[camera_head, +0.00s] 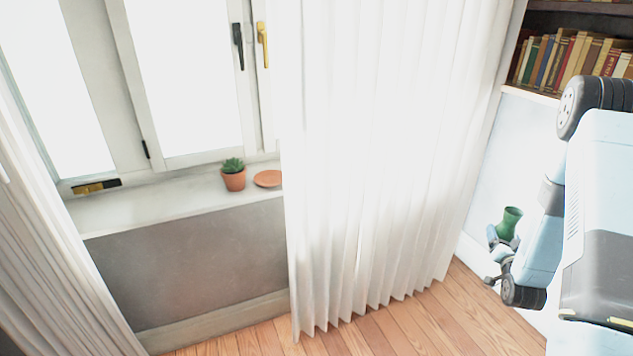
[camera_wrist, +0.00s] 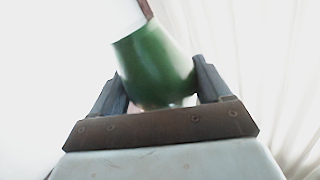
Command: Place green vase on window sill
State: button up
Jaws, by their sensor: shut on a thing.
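The green vase (camera_head: 509,222) is at the right in the head view, held off the floor in my gripper (camera_head: 497,243). In the wrist view the vase (camera_wrist: 155,68) sits between the two fingers of my gripper (camera_wrist: 160,88), tilted in that picture. My gripper is shut on it. The window sill (camera_head: 150,203) is at the left in the head view, well apart from the vase. Its right part is hidden behind the curtain.
A potted succulent (camera_head: 233,178) and a terracotta saucer (camera_head: 267,179) stand on the sill's right visible part. A white curtain (camera_head: 390,150) hangs between the sill and my gripper. A bookshelf (camera_head: 575,55) is at the upper right.

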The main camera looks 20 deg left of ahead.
aim_at(179, 199)
jog(key=z, duration=2.2)
jog(key=i, duration=0.1)
jog(key=u, duration=2.95)
